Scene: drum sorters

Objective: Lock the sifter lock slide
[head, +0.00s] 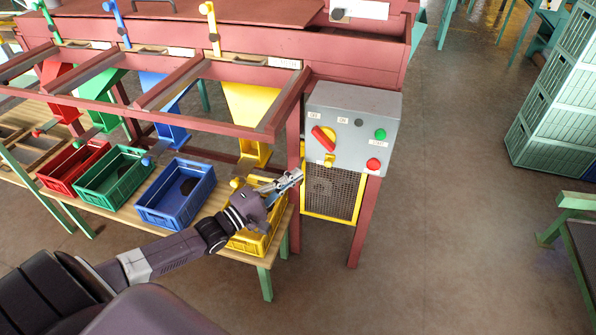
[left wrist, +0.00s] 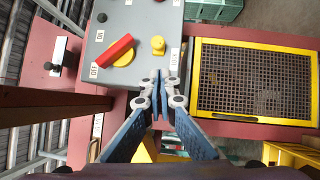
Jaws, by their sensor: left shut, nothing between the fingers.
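My left gripper (head: 297,175) is shut and empty, in front of the lower left corner of the grey control box (head: 350,108). Its fingertips (left wrist: 160,78) show together at the box's edge in the left wrist view. A small yellow knob (left wrist: 158,43) sits close to the tips, apart from them in the picture; it also shows in the head view (head: 329,160). A red lever (head: 323,138) on a yellow disc lies slanted beside it. A white plate with a dark knob (head: 339,14) is on the red frame above. I cannot tell for certain which part is the lock slide.
A yellow-framed mesh panel (head: 331,192) is below the box. Green (head: 380,134) and red (head: 373,164) buttons are on the box. The yellow bin (head: 257,240) is under my forearm, with a blue bin (head: 176,194) beside it.

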